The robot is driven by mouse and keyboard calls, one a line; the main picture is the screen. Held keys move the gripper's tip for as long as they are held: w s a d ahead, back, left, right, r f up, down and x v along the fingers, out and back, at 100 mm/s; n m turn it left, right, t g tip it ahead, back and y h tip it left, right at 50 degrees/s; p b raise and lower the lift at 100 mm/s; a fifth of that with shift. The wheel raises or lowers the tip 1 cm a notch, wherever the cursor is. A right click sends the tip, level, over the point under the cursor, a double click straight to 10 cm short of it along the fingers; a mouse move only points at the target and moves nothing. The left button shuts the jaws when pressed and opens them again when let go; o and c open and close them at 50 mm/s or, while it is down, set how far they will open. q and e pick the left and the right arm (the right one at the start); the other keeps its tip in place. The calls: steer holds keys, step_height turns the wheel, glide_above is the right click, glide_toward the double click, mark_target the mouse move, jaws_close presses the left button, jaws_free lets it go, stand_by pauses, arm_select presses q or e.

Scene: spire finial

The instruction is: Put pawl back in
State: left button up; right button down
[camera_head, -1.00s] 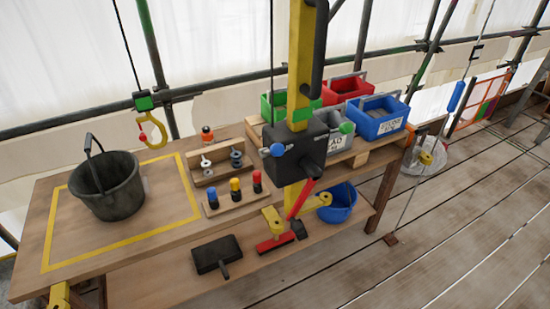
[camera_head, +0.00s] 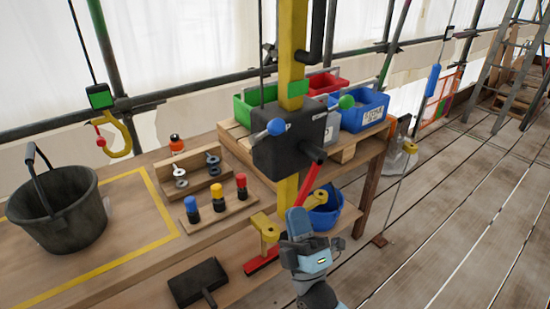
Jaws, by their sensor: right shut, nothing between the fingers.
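A black winch box (camera_head: 290,140) sits on a yellow upright post (camera_head: 292,50). A lever with a blue ball (camera_head: 275,127) is on its left side and a green ball (camera_head: 346,102) is on its right. A dark shaft stub (camera_head: 314,154) sticks out of its front, with a red bar (camera_head: 309,186) below it. I cannot tell which part is the pawl. My right gripper (camera_head: 297,218) is shut and empty, below the box and in front of the post's lower part and the blue bucket. My left gripper is out of view.
A wooden rack (camera_head: 220,217) holds blue, yellow and red-topped pegs; another (camera_head: 198,185) holds metal rings. A black bucket (camera_head: 58,215) stands on the bench's left. Green, red and blue bins (camera_head: 358,108) stand behind the box. A blue bucket (camera_head: 326,212) is low behind my gripper.

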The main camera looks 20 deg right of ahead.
mark_target(266, 133)
steer(key=shift+d+r, duration=0.1)
steer(key=shift+r, duration=0.05)
steer(key=p+x, duration=0.2)
steer(key=x, duration=1.2)
